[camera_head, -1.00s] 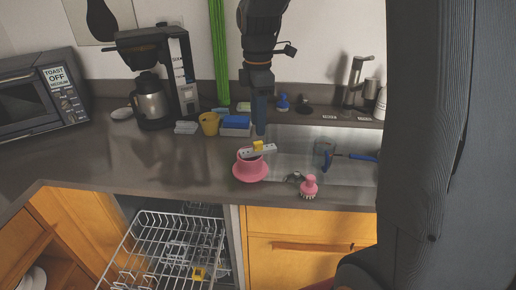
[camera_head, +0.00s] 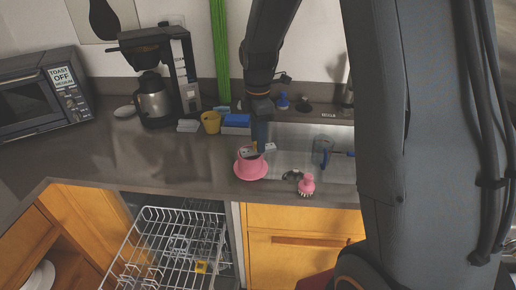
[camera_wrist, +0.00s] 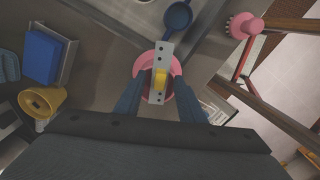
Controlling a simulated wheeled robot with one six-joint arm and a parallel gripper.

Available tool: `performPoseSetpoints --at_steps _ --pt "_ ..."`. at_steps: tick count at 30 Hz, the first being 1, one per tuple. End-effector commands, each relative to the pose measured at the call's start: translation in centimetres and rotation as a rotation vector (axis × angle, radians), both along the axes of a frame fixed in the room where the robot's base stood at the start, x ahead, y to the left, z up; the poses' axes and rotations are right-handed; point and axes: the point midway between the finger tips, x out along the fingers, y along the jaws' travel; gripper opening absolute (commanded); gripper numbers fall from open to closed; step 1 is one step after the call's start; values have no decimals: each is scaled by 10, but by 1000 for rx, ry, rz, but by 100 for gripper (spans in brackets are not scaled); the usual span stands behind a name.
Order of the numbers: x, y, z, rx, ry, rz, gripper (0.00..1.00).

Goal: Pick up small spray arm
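The small spray arm (camera_head: 271,147) is a light grey bar with holes and a yellow middle. It rests across the top of a pink cup-like piece (camera_head: 251,171) with a wide flange, near the counter's front edge. In the wrist view the spray arm (camera_wrist: 165,52) points away from me, over the pink piece (camera_wrist: 143,67). My gripper (camera_wrist: 159,88) is open, with one dark blue finger on each side of the bar and visible gaps. In the head view my gripper (camera_head: 260,143) is right at the spray arm and hides its middle.
The sink (camera_head: 295,145) lies to the right, with a blue-handled tool. A pink brush (camera_head: 307,184) stands at the front edge. A yellow cup (camera_head: 211,122) and blue sponge (camera_head: 237,120) are behind. The open dishwasher rack (camera_head: 165,245) is below.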

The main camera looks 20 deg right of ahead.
Motion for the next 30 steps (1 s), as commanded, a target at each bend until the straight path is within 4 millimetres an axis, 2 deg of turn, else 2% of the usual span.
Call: performPoseSetpoints --at_steps 4,11,22,26,30 --pt "0 0 0 0 0 0 36" --pt "0 0 0 0 0 0 0" --pt "1 0 6 0 -2 0 0" --pt "1 0 22 0 -4 0 0" --pt "2 0 49 0 -6 0 0"
